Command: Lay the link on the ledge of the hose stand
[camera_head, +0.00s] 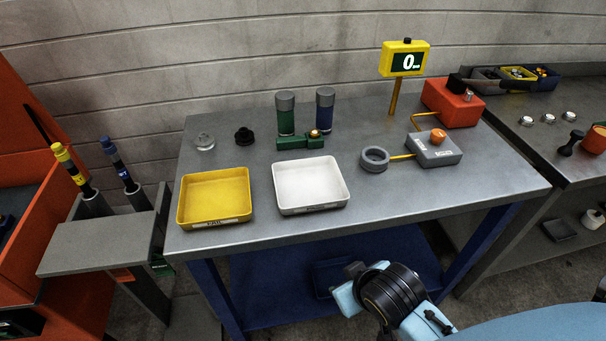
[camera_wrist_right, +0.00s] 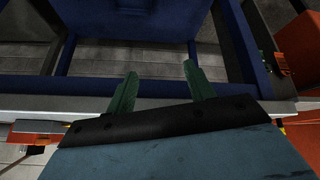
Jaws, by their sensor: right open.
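A small green block with a brass knob (camera_head: 300,142) lies on the grey workbench, behind the white tray; it may be the link, but I cannot tell for sure. The hose stand (camera_head: 148,268) is at the left, with two upright hose handles, one yellow-topped and one blue, in its holders. Its flat grey ledge (camera_head: 98,244) is bare. My right gripper (camera_wrist_right: 158,88) shows in the right wrist view with its two green fingers apart and nothing between them. In the head view my right arm is low in front of the workbench, away from the block. My left gripper is out of view.
The workbench (camera_head: 400,205) carries a yellow tray (camera_head: 213,222), a white tray (camera_head: 310,208), a green canister (camera_head: 285,115), a blue canister (camera_head: 325,112), a grey ring (camera_head: 374,160) and a grey button box (camera_head: 434,152). An orange cabinet (camera_head: 40,215) flanks the stand.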

